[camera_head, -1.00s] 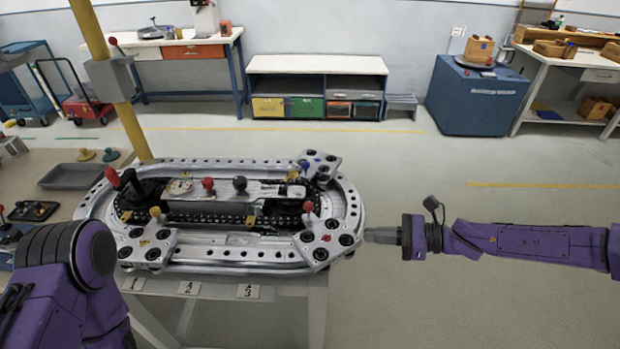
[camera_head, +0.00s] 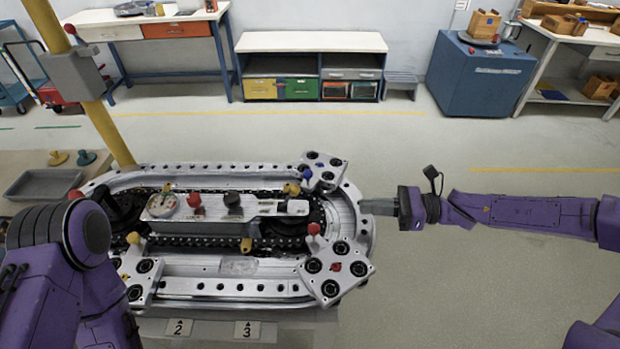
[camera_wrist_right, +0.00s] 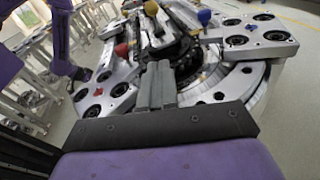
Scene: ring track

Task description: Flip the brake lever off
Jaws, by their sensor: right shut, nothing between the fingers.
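The ring track (camera_head: 230,285) is a silver oval with a chain loop and a central panel. A red-knobbed lever (camera_head: 75,195) shows at its left end, partly hidden by my left arm. Another red-tipped lever (camera_head: 70,29) is on the grey box on the yellow post; I cannot tell which is the brake lever. The panel has a red knob (camera_head: 194,201), a black knob (camera_head: 232,201) and a dial (camera_head: 160,204). My right gripper (camera_head: 364,207) is shut and empty beside the track's right end; it also shows in the wrist view (camera_wrist_right: 157,68). My left gripper is out of view.
Plates with black rollers sit on the track: one with a red knob (camera_head: 337,270), one with a blue knob (camera_head: 322,170) and one with a yellow knob (camera_head: 140,270). The yellow post (camera_head: 108,130) rises behind the left end. Floor right of the track is clear.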

